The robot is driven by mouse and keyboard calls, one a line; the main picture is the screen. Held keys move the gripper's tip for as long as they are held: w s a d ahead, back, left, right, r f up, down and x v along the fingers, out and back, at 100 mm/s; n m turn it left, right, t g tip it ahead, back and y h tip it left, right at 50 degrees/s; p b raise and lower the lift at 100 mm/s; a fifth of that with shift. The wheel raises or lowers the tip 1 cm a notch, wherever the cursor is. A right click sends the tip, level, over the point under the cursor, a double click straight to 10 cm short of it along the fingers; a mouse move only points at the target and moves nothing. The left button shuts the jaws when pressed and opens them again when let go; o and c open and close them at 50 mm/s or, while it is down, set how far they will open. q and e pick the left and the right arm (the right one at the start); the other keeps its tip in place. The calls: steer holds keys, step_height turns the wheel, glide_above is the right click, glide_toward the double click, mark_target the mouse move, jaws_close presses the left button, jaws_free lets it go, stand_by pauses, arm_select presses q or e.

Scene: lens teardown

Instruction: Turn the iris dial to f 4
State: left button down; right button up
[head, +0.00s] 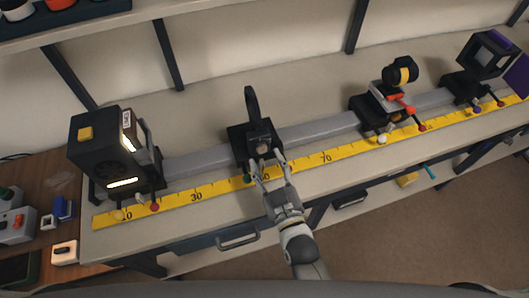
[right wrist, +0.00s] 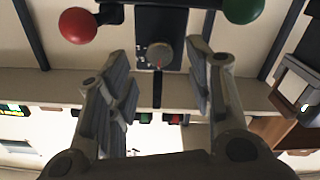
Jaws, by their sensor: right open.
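The iris dial (right wrist: 159,54) is a round grey knob with a small red mark at its lower edge, on a dark plate with tiny markings too small to read. In the head view the middle black carriage (head: 238,134) carries it, with a dark upright holder (head: 251,103) behind. My right gripper (head: 267,159) is open in front of this carriage. In the right wrist view its two fingers (right wrist: 158,62) stand apart on either side of the dial, with a gap on each side, and hold nothing. My left gripper is not in view.
A grey rail (head: 315,131) runs along the bench behind a yellow ruler (head: 215,190). A black lamp box (head: 95,150) stands at the left, other carriages at the right. In the wrist view a red ball knob (right wrist: 78,25) and a green ball knob (right wrist: 243,9) flank the plate.

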mark_target(263, 151)
steer(key=shift+x, duration=1.6)
steer(key=c, duration=1.1)
